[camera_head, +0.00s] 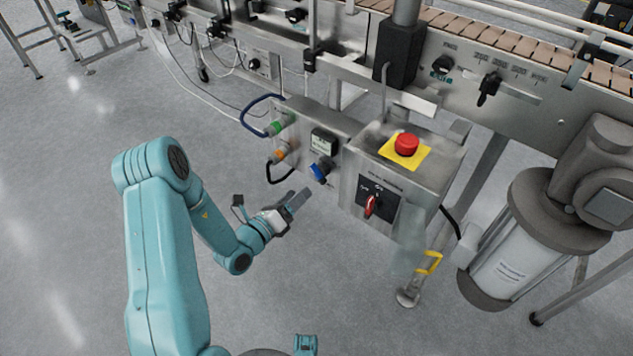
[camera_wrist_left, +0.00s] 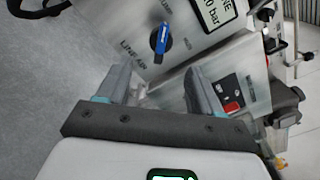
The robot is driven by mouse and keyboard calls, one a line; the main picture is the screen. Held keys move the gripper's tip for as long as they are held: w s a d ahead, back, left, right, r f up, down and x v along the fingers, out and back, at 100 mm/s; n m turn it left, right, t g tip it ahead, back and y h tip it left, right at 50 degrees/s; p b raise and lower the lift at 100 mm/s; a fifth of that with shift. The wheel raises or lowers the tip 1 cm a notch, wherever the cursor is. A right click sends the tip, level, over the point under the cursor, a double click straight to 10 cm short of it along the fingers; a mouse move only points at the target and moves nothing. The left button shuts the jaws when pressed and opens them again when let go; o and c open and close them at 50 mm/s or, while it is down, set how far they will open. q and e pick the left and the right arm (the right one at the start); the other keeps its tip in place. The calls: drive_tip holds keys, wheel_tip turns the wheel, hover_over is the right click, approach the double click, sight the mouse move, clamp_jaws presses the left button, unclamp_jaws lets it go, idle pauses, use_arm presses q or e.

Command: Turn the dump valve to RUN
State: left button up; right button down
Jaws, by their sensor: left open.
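A blue valve handle (camera_head: 320,170) sits on the front of a grey metal panel, below a small display; I take it for the dump valve. In the left wrist view the blue handle (camera_wrist_left: 161,40) points roughly up and down in the picture. "LINE AIR" is readable beside it; the other lettering is too unclear to tell which mark is RUN. My left gripper (camera_head: 297,202) is below and left of the handle, open and apart from it. In the left wrist view its open fingers (camera_wrist_left: 158,88) are empty, with the handle beyond them. My right gripper is not in view.
Right of the handle is a steel box (camera_head: 430,180) with a red emergency button (camera_head: 406,144) and a red rotary switch (camera_head: 370,206). Open floor (camera_head: 80,200) lies at left.

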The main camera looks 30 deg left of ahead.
sight(317, 177)
use_arm(q)
drive_tip(key=w, duration=0.2)
drive_tip(key=w+b, duration=0.1)
drive_tip(key=w, duration=0.4)
drive_tip(key=shift+d+f+b, duration=0.1)
drive_tip(key=shift+d+b, duration=0.25)
drive_tip(key=shift+w, duration=0.8)
drive_tip(key=c, duration=1)
